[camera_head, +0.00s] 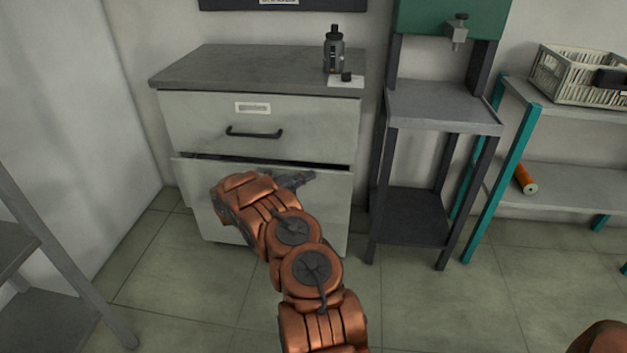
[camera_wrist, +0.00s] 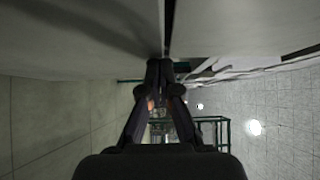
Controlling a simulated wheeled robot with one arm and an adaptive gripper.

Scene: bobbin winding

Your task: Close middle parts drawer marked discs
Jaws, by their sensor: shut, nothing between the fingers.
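A grey parts cabinet (camera_head: 180,168) stands against the wall. Its upper drawer (camera_head: 210,115) is shut, with a black handle and a white label too blurred to read. Below it, a second drawer front (camera_head: 335,190) sticks out a little, with a dark gap along its top edge. My arm covers most of this front, so any label or handle on it is hidden. My gripper (camera_head: 302,179) is in front of it near its upper right, fingers together and empty. In the wrist view my fingertips (camera_wrist: 166,68) are close to pale panels split by a dark gap; contact cannot be told.
A dark bottle (camera_head: 334,52) and a small cap stand on the cabinet top. A green press stand (camera_head: 440,105) is close on the right, then a teal-legged shelf (camera_head: 520,120) with a crate. Grey shelving (camera_head: 30,240) is at the left. The floor between is clear.

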